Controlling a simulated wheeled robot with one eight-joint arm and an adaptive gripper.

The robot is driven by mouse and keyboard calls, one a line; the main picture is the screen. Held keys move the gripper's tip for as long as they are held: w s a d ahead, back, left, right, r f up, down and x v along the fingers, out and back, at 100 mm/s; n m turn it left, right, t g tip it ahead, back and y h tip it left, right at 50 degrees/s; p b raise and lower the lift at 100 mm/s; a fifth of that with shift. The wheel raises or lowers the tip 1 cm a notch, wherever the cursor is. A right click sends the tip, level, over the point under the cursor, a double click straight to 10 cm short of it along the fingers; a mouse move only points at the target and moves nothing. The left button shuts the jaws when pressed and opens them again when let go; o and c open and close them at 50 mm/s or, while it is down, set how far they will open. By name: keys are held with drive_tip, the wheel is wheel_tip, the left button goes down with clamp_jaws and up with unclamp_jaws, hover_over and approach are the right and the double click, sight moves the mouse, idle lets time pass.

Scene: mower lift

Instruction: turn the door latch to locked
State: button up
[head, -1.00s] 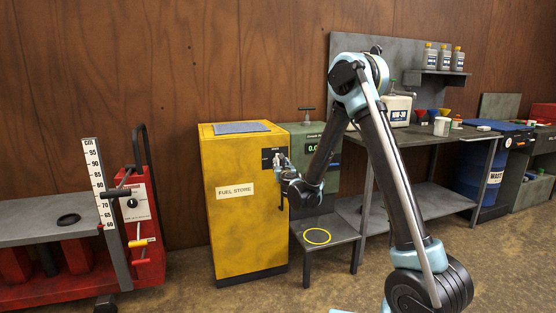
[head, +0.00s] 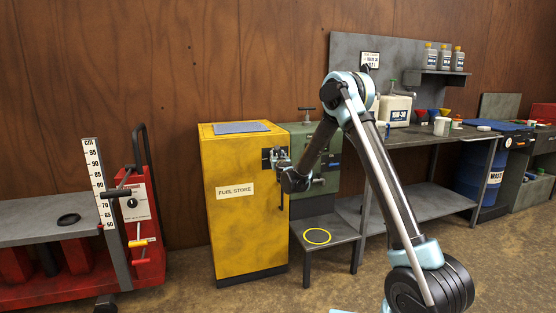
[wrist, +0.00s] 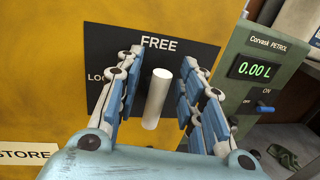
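The yellow cabinet (head: 240,230) marked FUEL STORE has a black latch plate (wrist: 151,44) on its front, near the right edge. The plate reads FREE at the top and a partly hidden "LO…" at the left. The latch handle (wrist: 157,99) is a pale cylinder below the word FREE. My gripper (wrist: 162,75) is open, with one blue-padded finger on each side of the handle and a visible gap at both sides.
A green petrol pump (wrist: 262,70) reading 0.00 L stands just right of the cabinet. A low stand (head: 325,235) with a yellow ring is in front of it. A workbench (head: 420,140) with bottles extends right. A red mower lift (head: 90,225) stands left, with floor between.

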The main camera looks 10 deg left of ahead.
drive_tip(key=shift+d, duration=0.1)
clamp_jaws()
drive_tip(key=shift+n, duration=0.3)
drive_tip(key=n, duration=0.3)
drive_tip(key=shift+a+f+n+t+y, duration=0.1)
drive_tip(key=shift+a+n+t+y, duration=0.2)
drive_tip(key=shift+n, duration=0.1)
drive_tip(key=shift+s+a+f+n+y, duration=0.3)
drive_tip(key=shift+n+y, duration=0.35)
drive_tip(key=shift+n, duration=2)
drive_tip(key=shift+s+a+f+n+y, duration=0.15)
drive_tip(key=shift+f+n+y, duration=0.35)
drive_tip(key=shift+n, duration=2.1)
drive_tip(key=shift+s+a+f+n+y, duration=0.2)
drive_tip(key=shift+n+y, duration=0.55)
drive_tip(key=shift+n, duration=1.9)
drive_tip(key=shift+w, duration=0.1)
